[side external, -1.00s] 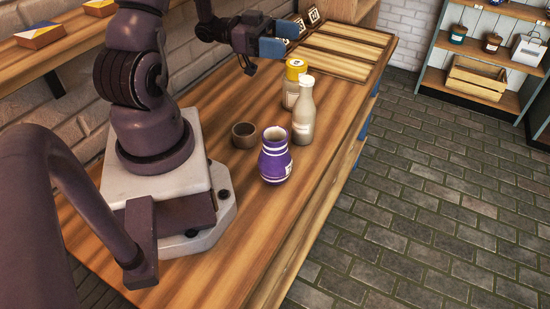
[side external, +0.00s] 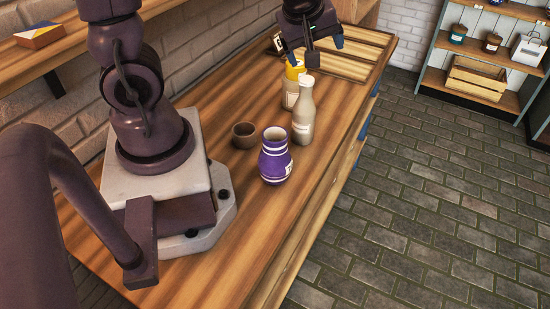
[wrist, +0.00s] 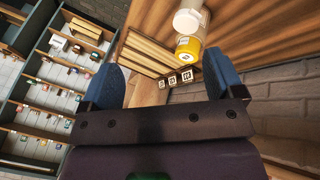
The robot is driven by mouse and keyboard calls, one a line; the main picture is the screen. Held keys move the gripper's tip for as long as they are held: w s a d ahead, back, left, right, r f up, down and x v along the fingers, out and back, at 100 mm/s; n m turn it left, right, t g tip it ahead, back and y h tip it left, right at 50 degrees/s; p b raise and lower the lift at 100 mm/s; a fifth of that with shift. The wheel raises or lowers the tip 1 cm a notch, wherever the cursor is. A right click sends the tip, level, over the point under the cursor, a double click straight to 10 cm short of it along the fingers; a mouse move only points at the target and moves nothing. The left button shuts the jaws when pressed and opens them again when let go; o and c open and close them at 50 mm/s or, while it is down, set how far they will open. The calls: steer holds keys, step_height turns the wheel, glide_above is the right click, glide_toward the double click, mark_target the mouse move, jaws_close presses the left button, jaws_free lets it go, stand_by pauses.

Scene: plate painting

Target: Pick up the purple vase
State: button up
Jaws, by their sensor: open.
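The purple vase (side external: 275,160) stands upright on the wooden counter (side external: 235,215), with white bands, a pale label and an open mouth. My gripper (side external: 312,50) is open and empty in the side view, high over the far part of the counter, behind and above the bottles and well away from the vase. In the wrist view my gripper (wrist: 172,80) shows two blue fingers spread apart with nothing between them. The vase does not show in the wrist view.
A cream bottle (side external: 303,115) and a yellow-capped jar (side external: 291,88) stand behind the vase. A small brown cup (side external: 244,134) stands at its left. White marked blocks (wrist: 181,79) sit near a slatted wooden tray (wrist: 145,52). The counter before the vase is clear.

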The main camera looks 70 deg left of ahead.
steer(key=s+d+r+n+g+h, duration=0.1)
steer(key=s+d+n+g+h, duration=0.1)
steer(key=s+d+n+g, duration=0.45)
steer(key=t, duration=0.1)
glide_above(275, 156)
steer(key=w+a, duration=0.1)
step_height(275, 156, down, 4)
steer(key=shift+m, duration=0.35)
steer(key=f, duration=0.4)
steer(key=a+f, duration=0.1)
steer(key=f, duration=0.8)
steer(key=shift+s+a+f, duration=0.2)
steer(key=shift+s+a, duration=0.05)
steer(key=shift+a, duration=0.1)
steer(key=c, duration=1.4)
steer(key=shift+r, duration=0.1)
steer(key=shift+c, duration=0.2)
